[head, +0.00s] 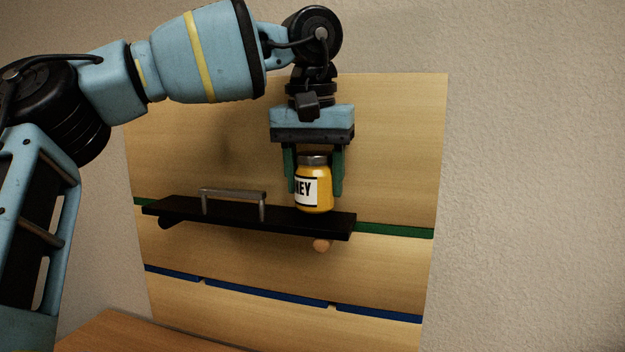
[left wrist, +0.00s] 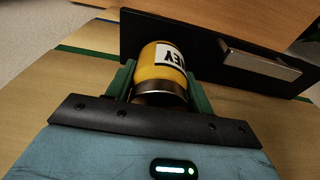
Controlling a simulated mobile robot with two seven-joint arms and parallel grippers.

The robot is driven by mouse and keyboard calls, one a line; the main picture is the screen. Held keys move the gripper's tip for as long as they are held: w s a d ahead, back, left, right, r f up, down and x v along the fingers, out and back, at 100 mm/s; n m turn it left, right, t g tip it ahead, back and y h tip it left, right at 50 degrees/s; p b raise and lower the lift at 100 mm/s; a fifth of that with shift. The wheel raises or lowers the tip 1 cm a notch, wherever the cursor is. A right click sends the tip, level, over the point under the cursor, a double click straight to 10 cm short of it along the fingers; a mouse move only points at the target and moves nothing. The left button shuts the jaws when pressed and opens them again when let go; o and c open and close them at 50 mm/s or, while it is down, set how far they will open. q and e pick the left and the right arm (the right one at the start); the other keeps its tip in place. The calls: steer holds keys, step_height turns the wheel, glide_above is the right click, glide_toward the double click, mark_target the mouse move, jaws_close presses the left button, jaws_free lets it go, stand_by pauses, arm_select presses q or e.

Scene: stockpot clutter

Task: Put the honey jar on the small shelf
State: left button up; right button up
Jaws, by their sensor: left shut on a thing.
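The honey jar (head: 316,186) is yellow with a grey lid and a white label, and it is upright. My left gripper (head: 315,185) points down with its green fingers on either side of the jar, shut on it. The jar's base is at the top of the small black shelf (head: 180,208), at its right end; I cannot tell whether it touches. In the left wrist view the jar (left wrist: 158,65) sits between the fingers (left wrist: 160,85), against the dark shelf (left wrist: 140,32). My right gripper is not in view.
A grey metal rail (head: 232,192) stands up on the shelf left of the jar. A wooden wall panel (head: 390,150) with green and blue strips is behind. A wooden surface (head: 125,335) is at the lower left.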

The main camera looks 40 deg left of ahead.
arm_select(q)
steer(key=shift+f, duration=0.5)
steer(key=shift+f, duration=0.1)
steer(key=o, duration=1.2)
steer(key=shift+c, duration=0.2)
steer(key=r, duration=0.4)
steer(key=s+r, duration=0.1)
steer(key=r, duration=0.3)
steer(key=d+r, duration=0.1)
steer(key=r, duration=0.3)
steer(key=shift+s, duration=0.35)
